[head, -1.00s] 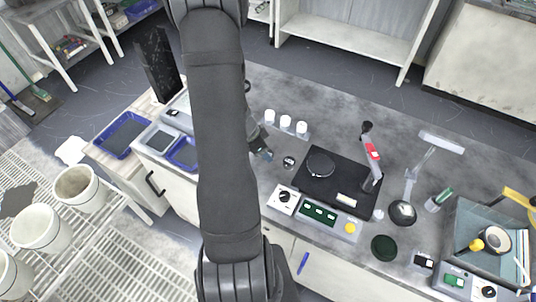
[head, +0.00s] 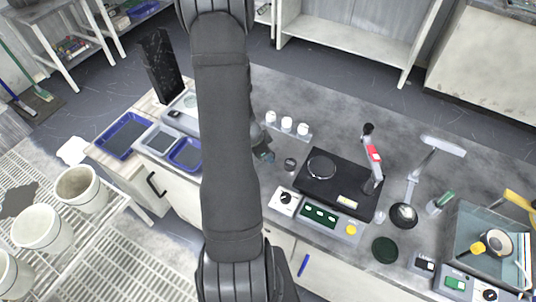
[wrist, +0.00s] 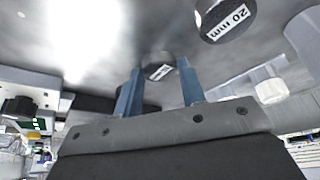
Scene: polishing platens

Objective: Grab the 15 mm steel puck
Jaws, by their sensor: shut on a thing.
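My gripper (wrist: 158,75) shows in the wrist view with two blue fingers on either side of a small dark puck (wrist: 160,71). It is shut on this puck, whose white label is too small to read. A larger dark puck labelled "20 mm" (wrist: 228,18) stands apart, up and right of the fingers. In the head view my gripper (head: 264,156) is low over the bench, mostly behind my arm, and the held puck cannot be made out. One dark round puck (head: 290,164) sits on the bench just right of it.
White cylinders (head: 286,124) stand in a row behind my gripper. A black plate with a round disc (head: 321,167) and a control panel (head: 319,215) lie to the right. Blue-rimmed trays (head: 123,135) are at left. The bench (head: 335,118) behind the plate is clear.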

